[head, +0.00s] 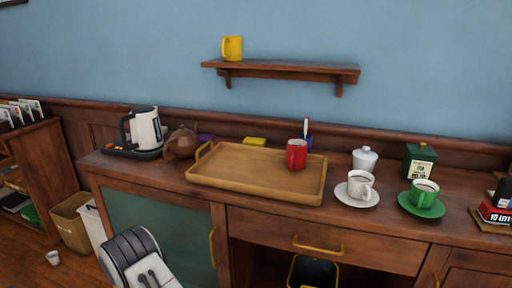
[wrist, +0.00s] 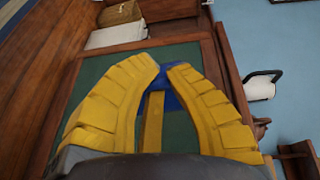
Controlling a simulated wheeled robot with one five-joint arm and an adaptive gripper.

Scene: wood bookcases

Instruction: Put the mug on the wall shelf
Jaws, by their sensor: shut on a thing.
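A red mug (head: 297,154) stands upright on the wooden tray (head: 214,183) on the cabinet top. A yellow mug (head: 232,48) stands on the left end of the wall shelf (head: 290,69). My gripper (wrist: 164,72) has yellow fingers and shows only in the wrist view. It is shut on a blue thing (wrist: 168,91), mostly hidden between the fingers; I cannot tell whether this is a mug. A narrow yellow bar (wrist: 153,122) shows between the fingers. The gripper is in front of the green cabinet door (wrist: 92,95), well away from the red mug and shelf.
The shelf is bare right of the yellow mug. On the cabinet top stand a kettle (head: 145,130), a brown teapot (head: 181,142), a white cup (head: 361,184), a green cup (head: 424,191) and a dark green tin (head: 418,161). Bins (head: 72,220) stand at the left.

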